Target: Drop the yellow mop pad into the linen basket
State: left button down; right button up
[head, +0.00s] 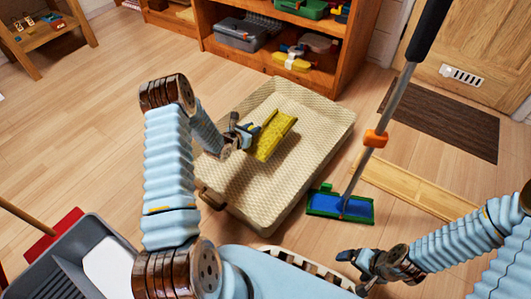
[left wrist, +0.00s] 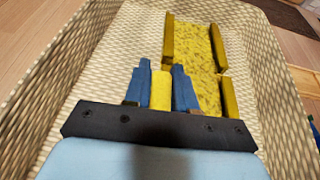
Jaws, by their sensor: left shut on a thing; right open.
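The yellow mop pad (head: 271,136) is held over the linen basket (head: 317,124), a wide, low woven cream box on the floor. My left gripper (head: 250,132) is shut on one edge of the pad. In the left wrist view the pad (left wrist: 202,60) shows beyond the blue fingers (left wrist: 161,88), with basket walls (left wrist: 70,70) around it. I cannot tell whether the pad touches the basket floor. My right gripper (head: 356,262) is open and empty, in front of the basket at the lower right.
A mop with a blue pad in a green frame (head: 340,205) stands right of the basket. A wooden shelf (head: 350,50) with boxes is behind. A grey bucket (head: 90,262) and a red item (head: 55,235) are lower left. A brown mat (head: 440,110) lies by the door.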

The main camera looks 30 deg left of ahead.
pick_arm(q)
jog(key=c, duration=0.8)
grip_release()
jog(key=shift+c, duration=0.2)
jog(key=p+v, duration=0.2)
jog(key=v, duration=1.1)
jog(key=shift+s+r+p, duration=0.15)
jog(key=shift+s+p, duration=0.2)
jog(key=shift+s, duration=0.05)
jog(key=shift+r, duration=0.1)
